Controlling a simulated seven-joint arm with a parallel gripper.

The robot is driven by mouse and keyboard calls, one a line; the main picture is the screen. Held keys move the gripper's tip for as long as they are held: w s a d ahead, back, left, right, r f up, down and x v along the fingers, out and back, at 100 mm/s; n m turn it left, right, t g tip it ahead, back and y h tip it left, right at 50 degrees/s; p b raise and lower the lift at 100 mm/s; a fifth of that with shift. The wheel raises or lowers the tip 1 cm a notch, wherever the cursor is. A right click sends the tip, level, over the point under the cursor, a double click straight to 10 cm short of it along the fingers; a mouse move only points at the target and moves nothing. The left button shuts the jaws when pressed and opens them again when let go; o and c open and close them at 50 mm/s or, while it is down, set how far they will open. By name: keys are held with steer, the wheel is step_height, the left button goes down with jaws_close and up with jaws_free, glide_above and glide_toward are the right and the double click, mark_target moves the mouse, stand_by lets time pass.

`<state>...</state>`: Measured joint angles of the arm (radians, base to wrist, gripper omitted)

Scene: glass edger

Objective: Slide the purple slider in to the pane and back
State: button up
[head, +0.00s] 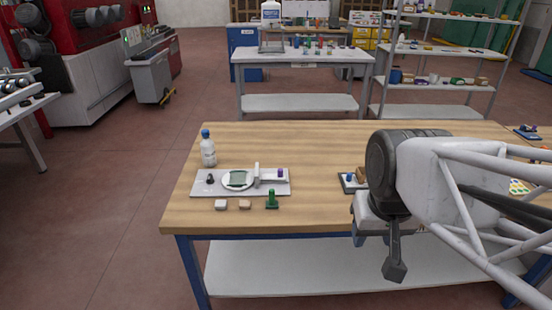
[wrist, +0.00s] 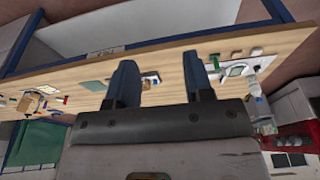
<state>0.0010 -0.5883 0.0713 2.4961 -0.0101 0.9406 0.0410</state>
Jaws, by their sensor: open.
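The purple slider (head: 280,173) is small in the head view, at the right end of a pale grey board (head: 200,188) on the wooden table. A white upright (head: 257,172) stands between it and the green pane (head: 237,178), which lies on a round white plate. The slider is apart from the pane. My gripper (wrist: 161,75) is open and empty in the wrist view, its two dark fingers spread. It is well to the right of the board in the head view. In the wrist view the board's plate (wrist: 237,70) shows beyond the right finger; the slider is too small to make out.
A bottle with a blue cap (head: 208,150) stands behind the board. A green piece (head: 271,200) and two small blocks (head: 244,204) lie in front. Another small tray (head: 346,184) is partly hidden by my arm. Bare wood lies between it and the board.

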steer(key=w+a+r+m, duration=0.1)
steer(key=w+a+r, duration=0.1)
steer(key=w, duration=1.3)
steer(key=m+g, duration=0.3)
glide_above(280, 170)
steer(key=f, duration=1.8)
steer(key=shift+s+d+f, duration=0.1)
steer(key=shift+s+d, duration=0.05)
steer(key=shift+d, duration=0.05)
steer(key=shift+w+a+f, duration=0.15)
steer(key=shift+w+f, duration=0.2)
steer(key=shift+f, duration=0.05)
steer(key=shift+f, duration=3.85)
